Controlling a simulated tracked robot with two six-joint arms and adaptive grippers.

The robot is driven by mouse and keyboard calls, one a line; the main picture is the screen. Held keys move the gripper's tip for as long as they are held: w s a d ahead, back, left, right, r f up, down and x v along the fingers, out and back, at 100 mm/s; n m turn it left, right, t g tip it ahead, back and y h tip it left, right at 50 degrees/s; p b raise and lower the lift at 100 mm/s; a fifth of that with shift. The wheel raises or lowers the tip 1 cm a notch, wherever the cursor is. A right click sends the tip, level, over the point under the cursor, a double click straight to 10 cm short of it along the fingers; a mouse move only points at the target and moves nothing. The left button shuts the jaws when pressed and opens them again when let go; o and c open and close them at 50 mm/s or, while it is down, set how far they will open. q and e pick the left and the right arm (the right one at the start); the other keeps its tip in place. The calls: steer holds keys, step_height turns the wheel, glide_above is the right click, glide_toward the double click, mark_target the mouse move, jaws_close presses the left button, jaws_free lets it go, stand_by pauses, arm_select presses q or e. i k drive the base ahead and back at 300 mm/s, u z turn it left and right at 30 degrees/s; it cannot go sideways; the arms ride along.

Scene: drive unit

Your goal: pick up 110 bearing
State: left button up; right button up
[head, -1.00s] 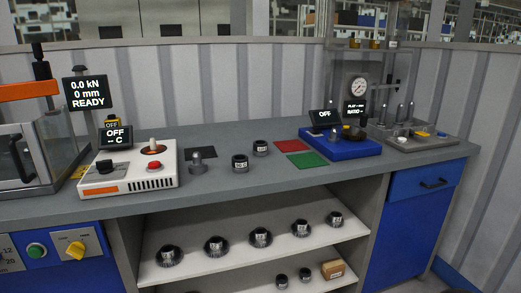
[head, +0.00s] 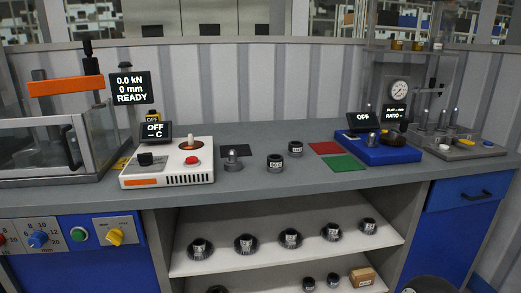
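Two small dark cylindrical parts with white labels stand on the grey bench, a nearer one (head: 275,164) and a farther one (head: 296,149). Several dark ring-like parts with labelled centres sit in a row on the upper shelf below, such as the leftmost one (head: 199,249) and the rightmost one (head: 368,227). Smaller dark rings (head: 309,284) stand on the lower shelf. The labels are too small to read surely, so I cannot tell which is the 110 bearing. Neither of my grippers is in view.
A white heater box (head: 168,172) and a clear-walled press (head: 50,135) stand at the left. Red and green mats (head: 341,164), a blue fixture (head: 383,151) and a gauge stand (head: 400,90) are at the right. A cardboard box (head: 362,277) sits on the lower shelf.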

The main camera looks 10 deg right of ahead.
mark_target(295, 148)
steer(key=z, duration=0.5)
steer(key=i, duration=0.15)
steer(key=u, duration=2.2)
steer(key=k, duration=1.05)
steer(key=z, duration=1)
steer(key=i, duration=1.05)
steer(key=z, duration=0.1)
